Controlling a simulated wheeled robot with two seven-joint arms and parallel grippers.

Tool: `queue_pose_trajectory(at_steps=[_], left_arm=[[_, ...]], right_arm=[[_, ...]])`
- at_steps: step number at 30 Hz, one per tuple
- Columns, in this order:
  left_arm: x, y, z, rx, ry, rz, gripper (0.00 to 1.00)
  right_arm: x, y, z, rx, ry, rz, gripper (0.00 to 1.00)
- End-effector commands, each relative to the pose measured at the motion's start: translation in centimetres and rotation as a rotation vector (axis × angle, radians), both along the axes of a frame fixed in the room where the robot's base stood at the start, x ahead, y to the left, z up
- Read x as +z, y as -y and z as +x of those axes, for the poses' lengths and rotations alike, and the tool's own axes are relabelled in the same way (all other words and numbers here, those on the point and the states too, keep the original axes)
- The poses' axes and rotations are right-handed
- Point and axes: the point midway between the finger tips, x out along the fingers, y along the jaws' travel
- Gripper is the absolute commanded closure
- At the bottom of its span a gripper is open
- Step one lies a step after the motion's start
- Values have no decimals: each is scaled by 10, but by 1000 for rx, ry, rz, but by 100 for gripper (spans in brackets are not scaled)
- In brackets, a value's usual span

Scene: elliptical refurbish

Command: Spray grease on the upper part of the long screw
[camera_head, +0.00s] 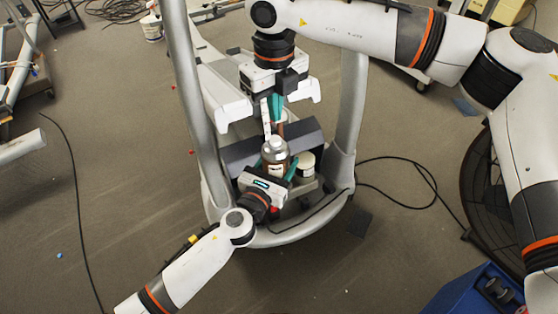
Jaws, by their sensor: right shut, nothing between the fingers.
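A spray can (275,152) with a grey domed top and brownish body stands upright in the middle of the elliptical machine's frame. My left gripper (277,168) reaches in from the lower left, its teal fingers around the can; it looks shut on it. My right gripper (275,108) points down just above the can, its teal fingers together and empty. A thin brownish upright piece (281,129) shows just below the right fingertips, behind the can's top. It may be the long screw, but it is mostly hidden.
The elliptical's grey curved tube frame (190,110) rises on both sides of the grippers. A white jar (305,164) stands right of the can. Black cables (400,160) lie on the floor at right. A blue box (465,290) is at the lower right.

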Motion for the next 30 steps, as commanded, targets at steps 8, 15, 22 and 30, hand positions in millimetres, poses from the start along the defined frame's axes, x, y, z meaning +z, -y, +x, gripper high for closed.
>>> queue_pose_trajectory(at_steps=[8,15,22,30], left_arm=[[1,0,0,0,2,-1,68],[1,0,0,0,2,-1,68],[1,0,0,0,2,-1,68],[1,0,0,0,2,-1,68]], right_arm=[[-31,0,0,0,-1,2,100],[-39,0,0,0,0,2,100],[-39,0,0,0,0,4,100],[-39,-1,0,0,0,4,100]])
